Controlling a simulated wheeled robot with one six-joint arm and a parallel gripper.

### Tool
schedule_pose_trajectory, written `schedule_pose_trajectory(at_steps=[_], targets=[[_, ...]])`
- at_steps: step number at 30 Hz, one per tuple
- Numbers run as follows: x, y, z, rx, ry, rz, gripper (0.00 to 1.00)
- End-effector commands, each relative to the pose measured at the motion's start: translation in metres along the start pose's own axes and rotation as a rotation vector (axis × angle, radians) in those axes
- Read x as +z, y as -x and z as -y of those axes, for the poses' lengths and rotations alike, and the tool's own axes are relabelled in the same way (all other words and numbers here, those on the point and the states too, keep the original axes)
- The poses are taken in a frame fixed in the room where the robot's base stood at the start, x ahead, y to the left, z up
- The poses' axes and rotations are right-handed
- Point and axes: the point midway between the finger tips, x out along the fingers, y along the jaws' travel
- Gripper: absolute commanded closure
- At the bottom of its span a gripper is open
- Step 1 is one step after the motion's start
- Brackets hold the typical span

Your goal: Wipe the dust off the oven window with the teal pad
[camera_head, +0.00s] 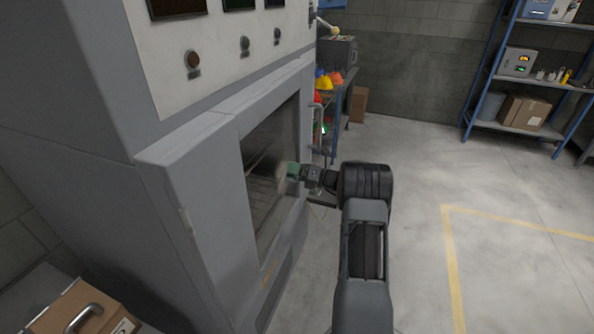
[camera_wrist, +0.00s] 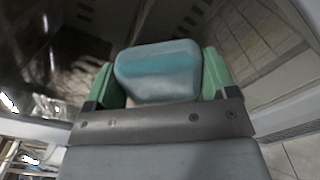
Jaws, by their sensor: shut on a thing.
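My gripper (camera_head: 303,172) reaches from the right to the oven window (camera_head: 266,192) in the grey oven's front. In the wrist view, my gripper (camera_wrist: 160,82) is shut on the teal pad (camera_wrist: 158,62), with one green finger on each side of it. The pad's far face is turned toward the oven window (camera_wrist: 258,42); I cannot tell whether it touches the glass. In the head view the pad (camera_head: 283,177) shows only as a small blurred patch at the window. The glass looks dark, with paler hazy streaks, and rack lines show through it.
The oven's control panel (camera_head: 228,50) is above the window. A cardboard box with a handle (camera_head: 85,308) is at the lower left. A blue shelf unit (camera_head: 522,75) stands at the back right. Open floor with yellow lines (camera_head: 452,262) lies right of my arm.

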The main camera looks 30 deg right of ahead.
Motion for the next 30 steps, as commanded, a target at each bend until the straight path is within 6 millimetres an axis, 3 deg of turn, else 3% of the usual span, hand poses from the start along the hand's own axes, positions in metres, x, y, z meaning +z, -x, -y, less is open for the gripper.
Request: schedule_pose_trajectory(at_steps=[30], targets=[[-0.044, 0.001, -0.036, 0.002, 0.0, -0.001, 0.4]])
